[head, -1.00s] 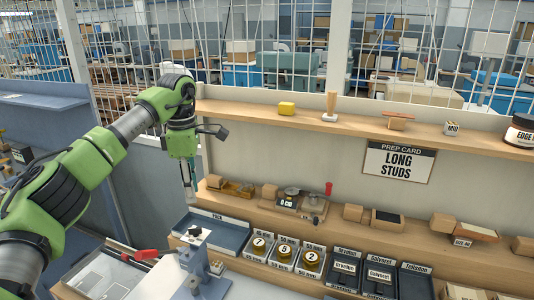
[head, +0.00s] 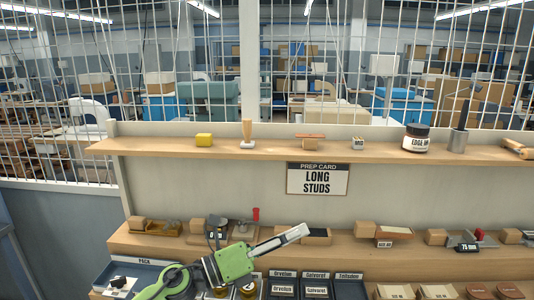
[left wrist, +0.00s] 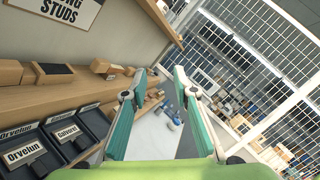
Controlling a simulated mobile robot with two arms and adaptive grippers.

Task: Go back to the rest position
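My left gripper (head: 301,232) is low in the middle of the head view, in front of the lower bench shelf (head: 420,255). Its green body lies tilted and its pale fingers point right and slightly up. In the left wrist view its two fingers (left wrist: 159,76) stand well apart with nothing between them, so it is open and empty. Part of the left arm is cut off by the bottom edge of the head view. My right gripper is in neither view.
The PREP CARD sign (head: 318,179) reads LONG STUDS. Labelled dark trays (head: 318,275) stand below. A wire mesh fence (head: 180,60) runs behind.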

